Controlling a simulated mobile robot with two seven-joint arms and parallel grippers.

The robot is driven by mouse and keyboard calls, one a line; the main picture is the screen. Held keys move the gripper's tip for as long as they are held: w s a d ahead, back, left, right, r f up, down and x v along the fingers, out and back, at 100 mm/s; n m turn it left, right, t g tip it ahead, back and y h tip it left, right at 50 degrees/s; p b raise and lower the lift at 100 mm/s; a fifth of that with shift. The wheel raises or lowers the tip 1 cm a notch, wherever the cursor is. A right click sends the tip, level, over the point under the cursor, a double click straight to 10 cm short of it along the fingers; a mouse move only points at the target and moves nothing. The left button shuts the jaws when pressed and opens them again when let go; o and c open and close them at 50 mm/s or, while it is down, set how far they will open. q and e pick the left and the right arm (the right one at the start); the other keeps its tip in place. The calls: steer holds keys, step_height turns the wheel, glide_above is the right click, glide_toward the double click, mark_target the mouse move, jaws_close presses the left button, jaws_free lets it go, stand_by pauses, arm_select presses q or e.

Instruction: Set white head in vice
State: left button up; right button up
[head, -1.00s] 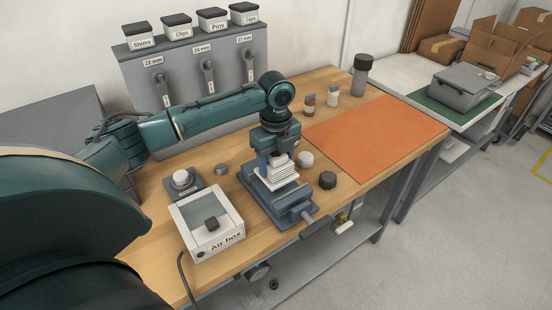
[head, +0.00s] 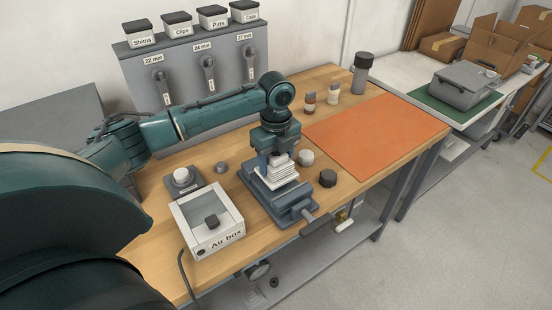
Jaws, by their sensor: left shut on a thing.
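The white head (head: 281,180) is a ribbed white block. It stands at the blue-grey vice (head: 287,207) on the wooden bench, between or just over the jaws; I cannot tell how deep it sits. My left gripper (head: 279,159) comes down from above and is shut on the top of the white head. The gripper and wrist hide part of the head and the rear of the vice. The vice handle (head: 316,224) sticks out past the bench's front edge. My right gripper is not in view.
The Air box (head: 208,222) stands left of the vice, with a white round knob on a grey base (head: 184,181) behind it. Dark (head: 327,179) and pale (head: 306,158) round caps lie right of the vice. The orange mat (head: 375,138) is clear.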

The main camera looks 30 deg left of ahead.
arm_select(q)
steer(key=shift+f, duration=1.5)
stand_by(1.7)
steer(key=o, duration=1.8)
steer(key=shift+f, duration=0.1)
steer(key=shift+o, duration=0.2)
steer(key=shift+r, duration=3.55)
